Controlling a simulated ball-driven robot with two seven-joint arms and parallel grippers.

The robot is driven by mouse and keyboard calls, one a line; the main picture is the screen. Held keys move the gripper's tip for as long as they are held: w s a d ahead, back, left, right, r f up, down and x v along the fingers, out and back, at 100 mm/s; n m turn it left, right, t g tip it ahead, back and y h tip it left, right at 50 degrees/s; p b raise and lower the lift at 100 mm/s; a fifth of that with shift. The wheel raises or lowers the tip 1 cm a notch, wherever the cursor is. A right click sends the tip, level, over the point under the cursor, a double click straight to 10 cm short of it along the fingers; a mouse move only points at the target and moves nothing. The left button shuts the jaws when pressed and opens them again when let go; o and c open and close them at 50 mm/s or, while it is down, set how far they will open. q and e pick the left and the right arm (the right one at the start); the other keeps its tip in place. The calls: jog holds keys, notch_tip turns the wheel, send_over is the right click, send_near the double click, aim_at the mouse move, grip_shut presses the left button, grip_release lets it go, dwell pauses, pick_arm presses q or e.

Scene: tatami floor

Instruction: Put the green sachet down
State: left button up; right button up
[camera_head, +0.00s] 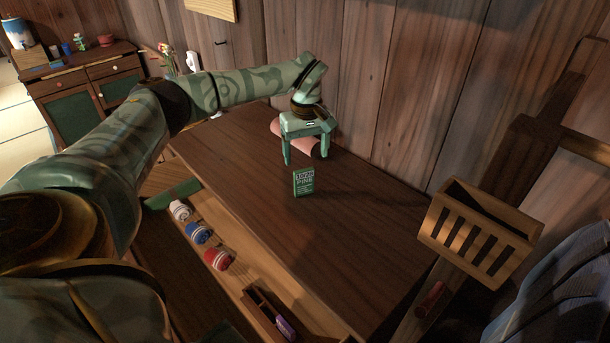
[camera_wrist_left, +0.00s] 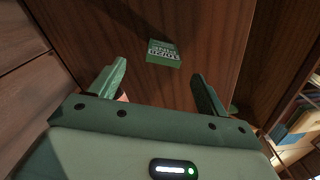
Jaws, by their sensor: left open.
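The green sachet (camera_head: 304,182) stands upright on the dark wooden table top (camera_head: 358,215), with its printed face toward the head camera. It also shows in the left wrist view (camera_wrist_left: 163,52), beyond the fingertips and between their lines. My left gripper (camera_head: 306,160) is open and empty, with its fingers pointing down just behind the sachet. Its fingers stand apart in the left wrist view (camera_wrist_left: 158,80), and neither appears to touch the sachet. My right gripper is not in view.
A pink roll (camera_head: 282,128) lies behind my left gripper, partly hidden. White (camera_head: 180,210), blue (camera_head: 199,233) and red (camera_head: 219,258) striped items sit in the open drawer in front. A slatted wooden box (camera_head: 480,235) is at right. The table's right part is clear.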

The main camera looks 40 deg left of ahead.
aim_at(304, 170)
pick_arm(q)
jog(key=f+b, duration=0.1)
jog(key=f, duration=0.5)
jog(key=shift+s+a+f+b, duration=0.2)
jog(key=shift+f+b, duration=0.15)
jog(key=shift+f, duration=0.05)
jog(key=shift+r, duration=0.1)
jog(key=c, duration=1.1)
